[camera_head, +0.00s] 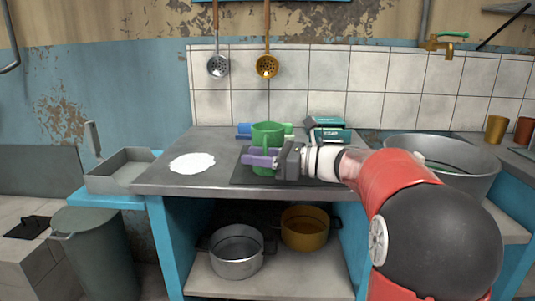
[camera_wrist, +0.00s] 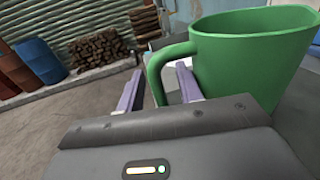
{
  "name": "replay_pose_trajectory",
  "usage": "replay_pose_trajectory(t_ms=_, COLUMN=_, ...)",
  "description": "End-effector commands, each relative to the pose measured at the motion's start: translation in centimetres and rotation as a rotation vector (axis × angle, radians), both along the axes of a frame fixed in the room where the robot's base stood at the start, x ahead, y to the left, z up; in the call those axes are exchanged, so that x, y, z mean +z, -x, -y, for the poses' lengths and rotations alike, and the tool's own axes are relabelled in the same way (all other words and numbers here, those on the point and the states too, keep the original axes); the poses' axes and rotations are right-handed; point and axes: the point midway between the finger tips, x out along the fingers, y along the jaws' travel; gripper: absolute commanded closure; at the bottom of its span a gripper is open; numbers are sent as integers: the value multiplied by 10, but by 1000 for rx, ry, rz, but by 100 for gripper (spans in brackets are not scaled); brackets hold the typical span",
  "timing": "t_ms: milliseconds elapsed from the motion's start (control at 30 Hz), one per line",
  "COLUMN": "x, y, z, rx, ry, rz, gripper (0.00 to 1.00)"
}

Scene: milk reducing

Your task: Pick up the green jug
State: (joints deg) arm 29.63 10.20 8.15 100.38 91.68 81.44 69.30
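The green jug (camera_head: 268,131) stands upright on the dark mat (camera_head: 240,176) on the counter. In the wrist view the jug (camera_wrist: 247,50) fills the upper right, with its curved handle (camera_wrist: 158,62) toward me. My gripper (camera_head: 258,158) reaches in from the right, in front of the jug. In the wrist view my gripper (camera_wrist: 160,72) has its two purple fingers apart, one on each side of the handle. The handle's lower part is hidden behind the gripper body, and I see no clear grip on it.
Green soap boxes (camera_head: 330,134) and a blue item (camera_head: 244,130) lie behind the jug. A large metal basin (camera_head: 445,190) stands at the right. A white puddle (camera_head: 192,163) is on the left counter. Two ladles hang above, with free space between.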

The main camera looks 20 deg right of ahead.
Motion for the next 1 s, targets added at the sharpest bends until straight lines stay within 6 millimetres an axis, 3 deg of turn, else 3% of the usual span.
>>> replay_pose_trajectory(t_ms=67, x=0, y=0, z=0, rx=0, ry=0, rz=0, gripper=68)
replay_pose_trajectory(t_ms=300, x=0, y=0, z=0, rx=0, ry=0, rz=0, gripper=100)
replay_pose_trajectory(t_ms=800, x=2, y=0, z=0, rx=0, ry=1, rz=3, gripper=100)
replay_pose_trajectory(t_ms=1000, x=17, y=0, z=0, rx=0, ry=1, rz=6, gripper=100)
